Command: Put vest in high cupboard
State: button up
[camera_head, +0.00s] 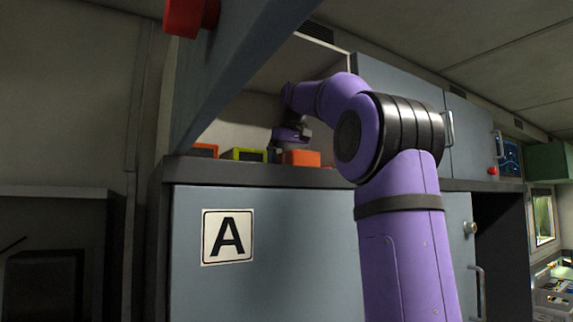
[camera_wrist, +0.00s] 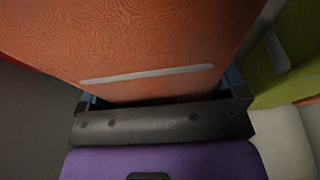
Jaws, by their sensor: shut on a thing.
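The high cupboard (camera_head: 268,72) is open above the door marked A. My gripper (camera_head: 289,146) reaches inside it, low over the shelf. An orange folded vest (camera_head: 301,158) sits at the shelf's front, just below my gripper. In the wrist view the orange vest (camera_wrist: 140,40) with a pale stripe fills the upper middle, between the fingers of my gripper (camera_wrist: 165,102). My gripper is shut on this vest. Whether the vest's underside touches the shelf cannot be told.
A yellow-green item (camera_head: 244,155) and another orange item (camera_head: 206,150) stand on the shelf to the left. The yellow-green item is close to the held vest in the wrist view (camera_wrist: 290,50). The raised cupboard door (camera_head: 232,62) hangs above left. Closed cupboards (camera_head: 470,135) are at right.

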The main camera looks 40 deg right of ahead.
jog(key=o, duration=0.7)
jog(key=shift+v, duration=3.8)
